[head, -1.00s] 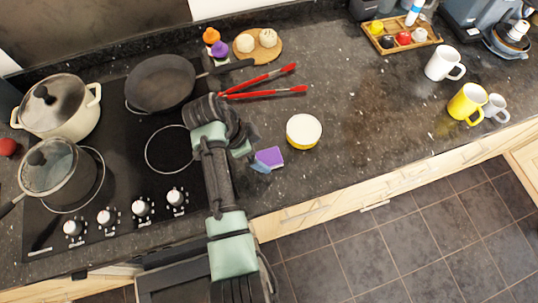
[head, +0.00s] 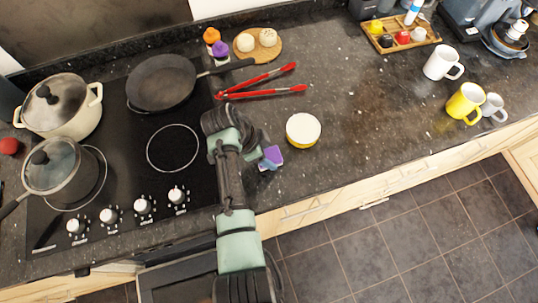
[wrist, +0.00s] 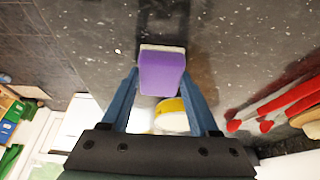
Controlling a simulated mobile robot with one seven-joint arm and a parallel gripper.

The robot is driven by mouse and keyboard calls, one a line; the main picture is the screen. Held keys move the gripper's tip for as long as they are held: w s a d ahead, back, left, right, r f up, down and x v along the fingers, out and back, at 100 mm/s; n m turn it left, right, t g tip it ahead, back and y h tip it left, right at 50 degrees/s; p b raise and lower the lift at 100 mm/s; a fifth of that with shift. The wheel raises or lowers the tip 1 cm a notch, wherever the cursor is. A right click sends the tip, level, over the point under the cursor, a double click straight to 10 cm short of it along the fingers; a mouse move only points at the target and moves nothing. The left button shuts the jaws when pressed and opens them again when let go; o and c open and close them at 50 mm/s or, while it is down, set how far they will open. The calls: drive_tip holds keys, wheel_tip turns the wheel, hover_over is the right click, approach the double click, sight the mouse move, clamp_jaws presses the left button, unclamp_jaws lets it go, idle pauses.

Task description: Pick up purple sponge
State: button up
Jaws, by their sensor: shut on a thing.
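The purple sponge (head: 273,154) is at the front part of the counter, right of the stove, held at the tips of my gripper (head: 267,162). In the wrist view the sponge (wrist: 161,74), purple with a pale edge, sits between the two blue fingers of my gripper (wrist: 161,78). The fingers press on its left and right sides. In the head view my arm partly hides the gripper. I cannot tell whether the sponge still touches the counter.
A white and yellow bowl (head: 303,130) stands just right of the sponge. Red-handled tongs (head: 270,92) lie behind it. A black pan (head: 161,82) and pots (head: 62,106) are on the stove to the left. The counter's front edge is close; its right middle is clear.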

drive_tip(key=shift+c, duration=1.3)
wheel_tip(320, 180, up, 10)
drive_tip(key=b, duration=0.1)
